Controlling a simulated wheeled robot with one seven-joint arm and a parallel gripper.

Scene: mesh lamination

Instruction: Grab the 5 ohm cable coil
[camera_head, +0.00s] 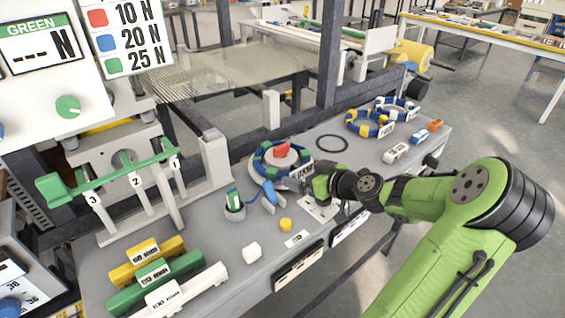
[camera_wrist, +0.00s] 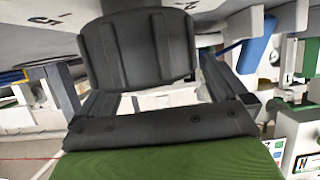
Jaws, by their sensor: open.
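A blue and green cable coil (camera_head: 262,165) sits on a round pale stand on the grey bench, around a red block (camera_head: 281,150). A white label (camera_head: 301,171) at its right side ends in what looks like "OHM"; its number is not clear. My gripper (camera_head: 308,186) is at the coil's right front edge, close to the label; whether it touches cannot be told. In the wrist view my gripper's dark pads (camera_wrist: 140,50) fill the middle, with no coil clearly between them. The gripper is open.
Two more coils, blue-yellow (camera_head: 369,123) and blue-white (camera_head: 398,107), lie at the bench's far right. A thin black ring (camera_head: 332,143) lies nearby. A tall post (camera_head: 216,165) rises left.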

